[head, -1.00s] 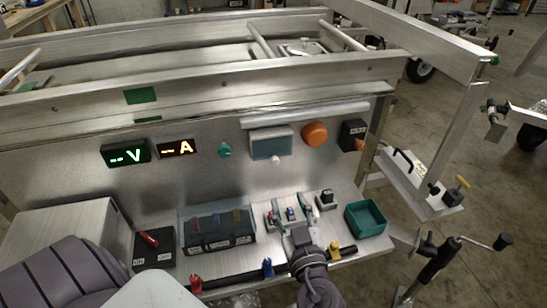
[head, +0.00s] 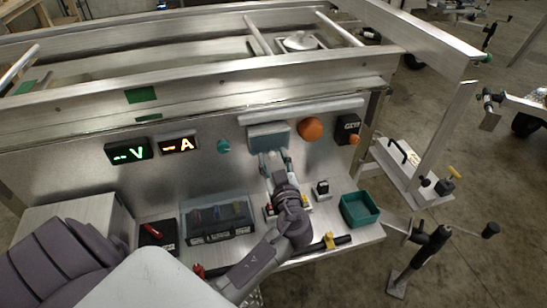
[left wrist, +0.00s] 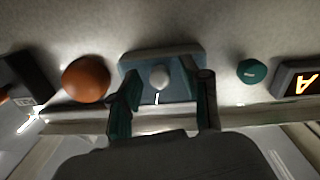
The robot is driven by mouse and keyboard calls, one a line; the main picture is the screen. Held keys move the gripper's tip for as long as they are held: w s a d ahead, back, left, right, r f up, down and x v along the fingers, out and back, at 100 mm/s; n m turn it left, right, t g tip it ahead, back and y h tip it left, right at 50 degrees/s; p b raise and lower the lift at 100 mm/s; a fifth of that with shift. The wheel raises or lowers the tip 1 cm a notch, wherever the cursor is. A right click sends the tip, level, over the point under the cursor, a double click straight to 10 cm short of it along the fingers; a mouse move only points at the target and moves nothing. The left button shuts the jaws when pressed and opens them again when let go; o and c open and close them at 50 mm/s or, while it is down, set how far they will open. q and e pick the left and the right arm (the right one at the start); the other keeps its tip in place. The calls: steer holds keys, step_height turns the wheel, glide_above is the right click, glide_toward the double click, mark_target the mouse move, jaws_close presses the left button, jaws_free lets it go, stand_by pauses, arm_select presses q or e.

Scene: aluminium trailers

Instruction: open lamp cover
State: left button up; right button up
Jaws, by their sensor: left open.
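The lamp cover (head: 268,136) is a blue-grey box on the upright metal panel, below a long light bar. Its white knob (left wrist: 159,77) shows in the left wrist view. My left gripper (head: 273,158) is open right below and in front of the cover, pointing up at it. In the left wrist view its two fingers stand on either side of the knob; I cannot tell whether they touch the cover. The gripper hides the cover's lower part in the head view. My right gripper is not in view.
An orange dome (head: 311,129) and a black box (head: 347,130) sit right of the cover. A teal knob (head: 224,146) and the red-orange display (head: 178,145) are left. Below stand a clear-lidded case (head: 218,218) and a green bin (head: 360,209) on the shelf.

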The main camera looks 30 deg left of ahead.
arm_select(q)
steer(key=shift+c, duration=0.2)
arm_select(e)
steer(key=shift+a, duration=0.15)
arm_select(q)
jaws_close()
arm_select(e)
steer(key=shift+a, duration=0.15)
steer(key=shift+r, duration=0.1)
